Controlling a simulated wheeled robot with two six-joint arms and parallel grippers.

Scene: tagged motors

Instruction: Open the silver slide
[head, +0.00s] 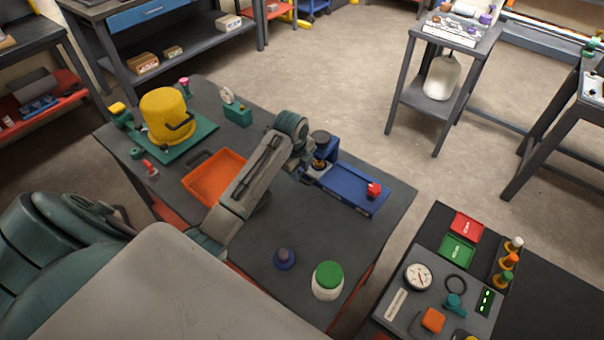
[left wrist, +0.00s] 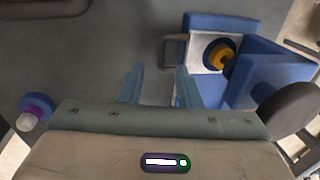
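The silver slide (head: 320,166) is a pale plate at the left end of the blue fixture (head: 350,190). In the left wrist view the slide (left wrist: 198,54) shows under a round yellow and dark part, with a thin grey handle (left wrist: 166,50) sticking out to its left. My left gripper (head: 307,176) is beside the slide's end in the head view. In the left wrist view its two fingers (left wrist: 160,78) are apart, with the handle just beyond the tips. I cannot tell whether they touch it. My right gripper is not in view.
On the same table are an orange tray (head: 214,177), a yellow motor housing (head: 166,115) on a green plate, a green-capped jar (head: 328,282) and a blue-purple knob (head: 285,259). A red knob (head: 374,189) sits on the fixture's right end.

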